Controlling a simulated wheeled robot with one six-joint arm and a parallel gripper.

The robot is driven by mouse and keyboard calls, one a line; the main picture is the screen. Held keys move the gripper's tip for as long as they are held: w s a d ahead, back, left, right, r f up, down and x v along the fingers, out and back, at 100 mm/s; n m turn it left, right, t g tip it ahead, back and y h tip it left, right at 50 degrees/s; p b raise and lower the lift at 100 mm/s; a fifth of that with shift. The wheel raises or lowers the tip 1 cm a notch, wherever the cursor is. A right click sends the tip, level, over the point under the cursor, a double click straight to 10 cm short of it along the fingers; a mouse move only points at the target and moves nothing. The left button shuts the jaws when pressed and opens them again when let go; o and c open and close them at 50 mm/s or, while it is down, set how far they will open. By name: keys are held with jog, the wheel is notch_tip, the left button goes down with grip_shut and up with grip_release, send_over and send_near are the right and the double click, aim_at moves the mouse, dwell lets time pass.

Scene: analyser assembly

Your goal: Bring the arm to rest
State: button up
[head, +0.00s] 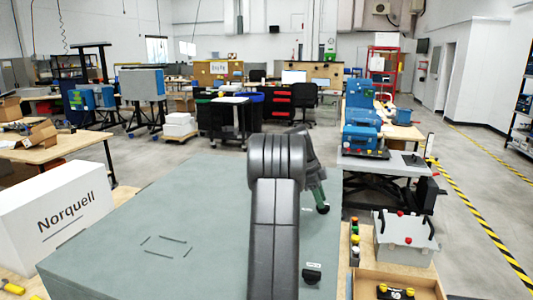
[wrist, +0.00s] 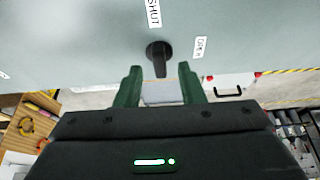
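My arm reaches forward over a large grey-green cabinet (head: 200,215) in the head view. My gripper (head: 321,203) hangs at the cabinet's right side, partly hidden behind my arm. In the wrist view my gripper (wrist: 160,76) has its two green fingers spread well apart, with nothing clasped between them. A black lever handle (wrist: 158,52) on the cabinet face lies just beyond the fingertips. The lever points toward the gap between the fingers; I cannot tell whether its end is inside the gap. Labels reading SHUT (wrist: 154,14) and OPEN (wrist: 200,47) flank it.
A black knob (head: 312,275) sits on the cabinet's near right part. A grey case (head: 405,240) with black handles and an open wooden tray (head: 400,278) stand to the right. A white Norquell box (head: 65,212) is at left. Open floor lies at far right.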

jog(key=shift+x, duration=1)
jog(key=shift+n, duration=0.5)
jog(key=shift+s+n+t+b, duration=0.15)
jog(key=shift+n+t+b, duration=0.45)
jog(key=shift+n, duration=0.3)
jog(key=shift+n+t, duration=0.3)
jog(key=shift+n, duration=0.5)
jog(key=n+t, duration=0.1)
jog(key=n, duration=0.1)
jog(key=n+t, duration=0.1)
jog(key=n, duration=0.2)
jog(key=shift+s+r+n+y, duration=0.1)
jog(key=shift+r+n+y, duration=0.05)
jog(key=shift+n+y, duration=0.15)
